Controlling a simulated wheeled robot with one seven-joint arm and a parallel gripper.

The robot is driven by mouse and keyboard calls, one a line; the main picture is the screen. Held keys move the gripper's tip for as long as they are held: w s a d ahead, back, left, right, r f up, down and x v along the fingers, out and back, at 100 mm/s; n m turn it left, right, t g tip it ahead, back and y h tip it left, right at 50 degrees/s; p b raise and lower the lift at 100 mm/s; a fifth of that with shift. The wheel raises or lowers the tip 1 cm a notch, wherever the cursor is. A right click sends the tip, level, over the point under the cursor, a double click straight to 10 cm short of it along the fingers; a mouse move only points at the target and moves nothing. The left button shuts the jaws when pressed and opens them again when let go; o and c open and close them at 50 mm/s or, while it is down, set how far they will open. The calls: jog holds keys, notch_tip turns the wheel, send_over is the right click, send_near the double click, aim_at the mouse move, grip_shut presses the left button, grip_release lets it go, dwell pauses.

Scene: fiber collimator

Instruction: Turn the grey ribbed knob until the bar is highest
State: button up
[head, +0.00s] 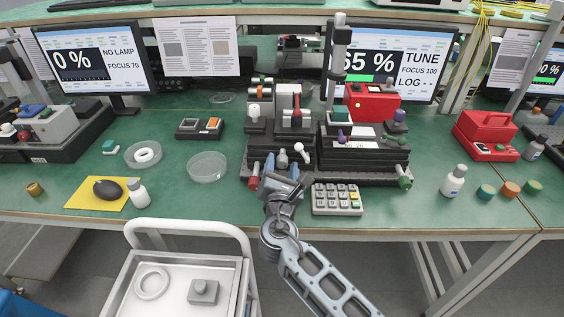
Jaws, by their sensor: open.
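A black and grey optics stage (330,172) stands at the middle of the green bench. On its front side, a small grey knob (283,158) sticks up between a red knob (253,176) and a white-tipped lever (302,149). Its ribs are too small to make out. My gripper (286,180) is open, just in front of and below the grey knob. I cannot tell whether it touches the knob. The monitor (388,62) behind the stage reads 65 %, TUNE, FOCUS 100, with a green bar filled partway and partly hidden by a post.
A keypad (337,199) lies right of my gripper, and a glass dish (207,167) lies left. A metal-tray cart (185,255) stands before the bench.

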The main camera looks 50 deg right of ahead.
jog(key=shift+w+d, duration=0.35)
jog(key=shift+d, duration=0.1)
